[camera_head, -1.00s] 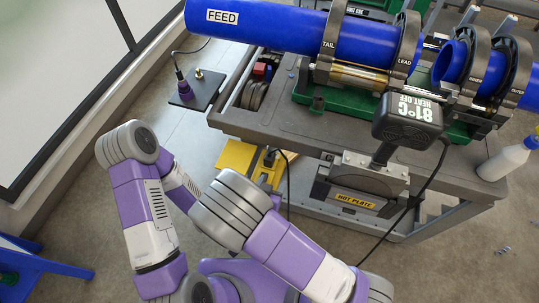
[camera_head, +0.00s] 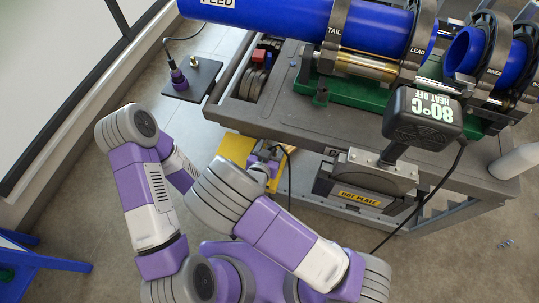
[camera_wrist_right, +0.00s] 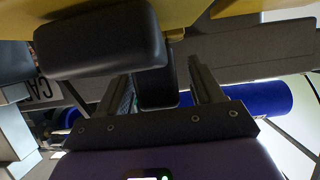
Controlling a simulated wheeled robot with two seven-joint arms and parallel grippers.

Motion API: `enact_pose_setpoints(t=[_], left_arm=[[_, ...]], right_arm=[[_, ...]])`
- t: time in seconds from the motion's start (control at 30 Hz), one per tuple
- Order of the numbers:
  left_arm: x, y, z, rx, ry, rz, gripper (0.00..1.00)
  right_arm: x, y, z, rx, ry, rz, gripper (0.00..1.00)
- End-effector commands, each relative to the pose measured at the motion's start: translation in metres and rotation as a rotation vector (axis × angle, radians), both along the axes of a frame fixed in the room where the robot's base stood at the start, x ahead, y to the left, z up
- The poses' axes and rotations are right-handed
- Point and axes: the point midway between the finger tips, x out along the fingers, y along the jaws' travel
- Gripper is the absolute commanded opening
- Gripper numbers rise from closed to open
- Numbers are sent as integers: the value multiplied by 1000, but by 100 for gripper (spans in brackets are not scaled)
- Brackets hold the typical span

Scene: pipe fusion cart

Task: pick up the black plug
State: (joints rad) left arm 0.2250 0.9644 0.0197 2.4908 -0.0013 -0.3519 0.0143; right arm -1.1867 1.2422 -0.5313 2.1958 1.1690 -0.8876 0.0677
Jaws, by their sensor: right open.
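My right gripper (camera_head: 262,164) is at the plug, low in front of the yellow box. In the right wrist view, my open right gripper (camera_wrist_right: 166,80) has its two dark fingers on either side of a black part (camera_wrist_right: 157,88), apparently the plug. A larger rounded black block (camera_wrist_right: 100,42) lies close to the camera. Whether the fingers touch anything is unclear. My left gripper is out of view.
The grey cart (camera_head: 290,122) carries the blue pipe (camera_head: 300,22) and clamps. The hot plate (camera_head: 360,185) and its black heater handle (camera_head: 422,118) stand to the right. A black plate (camera_head: 192,80) with a purple connector lies at left.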

Motion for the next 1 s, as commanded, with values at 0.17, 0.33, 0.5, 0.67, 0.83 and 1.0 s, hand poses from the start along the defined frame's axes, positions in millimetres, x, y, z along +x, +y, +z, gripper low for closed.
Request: enact_pose_setpoints(t=[0.17,0.33,0.5,0.67,0.83,1.0], left_arm=[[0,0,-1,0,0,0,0],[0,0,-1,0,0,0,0],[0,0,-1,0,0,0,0],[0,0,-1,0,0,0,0],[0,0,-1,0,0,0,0],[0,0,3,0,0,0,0]], right_arm=[[5,-1,-2,0,1,1,66],[5,-1,-2,0,1,1,60],[5,-1,-2,0,1,1,34],[5,-1,-2,0,1,1,9],[5,-1,-2,0,1,1,9],[5,-1,9,2,-1,1,8]])
